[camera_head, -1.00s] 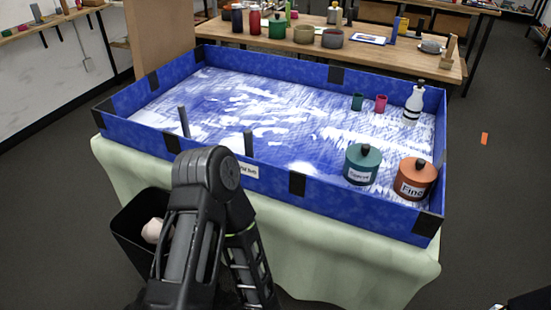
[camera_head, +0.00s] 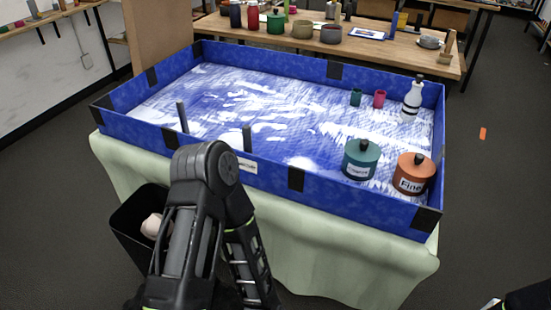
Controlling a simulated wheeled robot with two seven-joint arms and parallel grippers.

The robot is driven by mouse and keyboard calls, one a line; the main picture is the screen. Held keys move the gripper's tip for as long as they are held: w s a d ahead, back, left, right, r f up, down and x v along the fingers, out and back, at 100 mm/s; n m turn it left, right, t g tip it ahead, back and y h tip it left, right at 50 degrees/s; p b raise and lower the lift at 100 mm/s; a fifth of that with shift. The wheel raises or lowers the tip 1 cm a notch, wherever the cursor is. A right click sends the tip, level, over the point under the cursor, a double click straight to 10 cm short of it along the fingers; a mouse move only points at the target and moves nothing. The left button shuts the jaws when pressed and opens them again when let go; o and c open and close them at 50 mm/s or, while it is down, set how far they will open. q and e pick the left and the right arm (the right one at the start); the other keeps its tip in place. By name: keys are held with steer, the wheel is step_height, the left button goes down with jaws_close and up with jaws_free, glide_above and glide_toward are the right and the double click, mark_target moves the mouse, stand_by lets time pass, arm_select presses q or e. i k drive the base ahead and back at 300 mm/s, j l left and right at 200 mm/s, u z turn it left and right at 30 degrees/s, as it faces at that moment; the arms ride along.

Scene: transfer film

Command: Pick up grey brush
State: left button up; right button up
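No brush can be made out for certain. Two thin dark grey upright pieces, one on the left (camera_head: 182,116) and one nearer the middle (camera_head: 247,139), stand at the near wall of a blue-walled tray (camera_head: 130,131). I cannot tell whether either is the grey brush. My arm rises from the bottom, left of centre, bends in front of the near wall and runs back down. It hides part of that wall. Neither gripper shows. A dark part, probably of my other arm, shows at the bottom right corner.
The tray holds a teal pot (camera_head: 361,160), an orange pot (camera_head: 412,174), a white bottle (camera_head: 412,100), a teal cup (camera_head: 356,97) and a pink cup (camera_head: 379,99). A black bin (camera_head: 133,224) stands at the near left. A wooden table (camera_head: 390,58) with several jars stands behind.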

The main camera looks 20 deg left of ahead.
mark_target(247, 133)
steer(key=j+z, duration=0.35)
steer(key=j, duration=0.4)
steer(key=k+j+z, duration=0.1)
steer(key=j+z, duration=0.25)
steer(key=j, duration=0.4)
